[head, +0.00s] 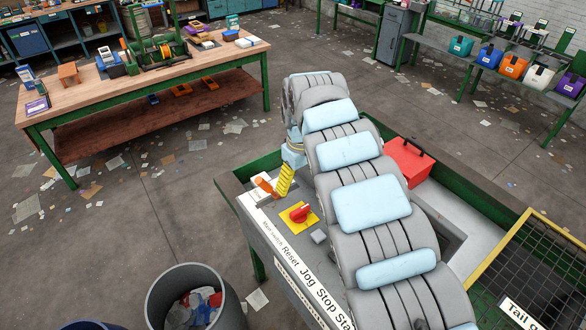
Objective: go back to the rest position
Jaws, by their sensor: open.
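My grey arm with light blue covers rises through the middle of the head view and bends over at the top. My gripper (286,177) is partly in view just left of the arm, pointing down over the control panel (321,264). One yellow ribbed finger shows below its light blue wrist; the rest is hidden behind the arm. It is open, and I see nothing held in it. A small orange piece (265,187) is just left of the finger; I cannot tell whether they touch.
A red switch (301,213) on a yellow plate is close to the gripper. A red box (407,161) stands right of the arm. A yellow-framed mesh guard (535,268) is at lower right, a grey bin (161,305) at lower left. A wooden workbench (110,89) stands at upper left.

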